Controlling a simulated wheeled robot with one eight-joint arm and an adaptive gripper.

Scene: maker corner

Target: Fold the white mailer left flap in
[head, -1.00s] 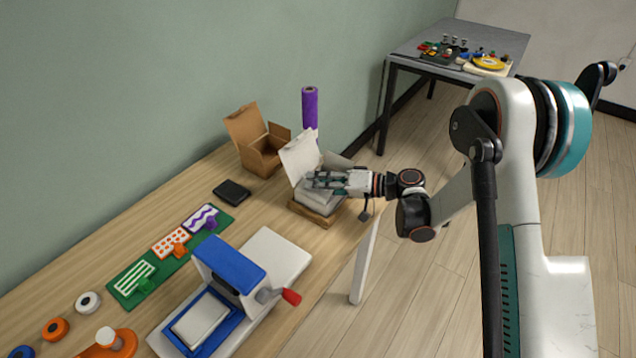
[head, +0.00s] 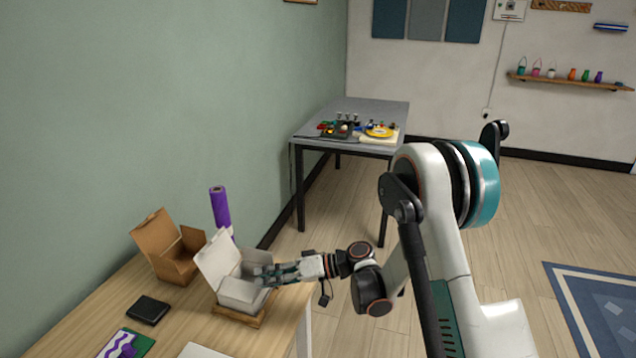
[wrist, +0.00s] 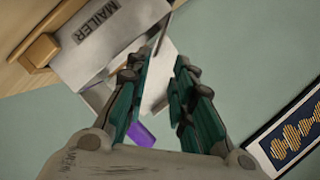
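The white mailer (head: 240,293) sits on a wooden base on the workbench in the head view, its tall lid (head: 216,258) standing up at the left. A smaller pale flap shows behind my fingers. In the wrist view the mailer's face (wrist: 100,38) with the word MAILER is at the upper left. My gripper (head: 264,274) is over the right part of the mailer. In the wrist view my gripper (wrist: 157,68) has its fingers apart, with a pale strip of the mailer showing between and beyond them. I cannot tell whether a finger touches it.
A brown open box (head: 170,250) and a purple roll (head: 220,206) stand behind the mailer near the wall. A black wallet-like item (head: 148,310) lies to the left. A grey table (head: 370,112) with small items stands farther back. Open floor is at the right.

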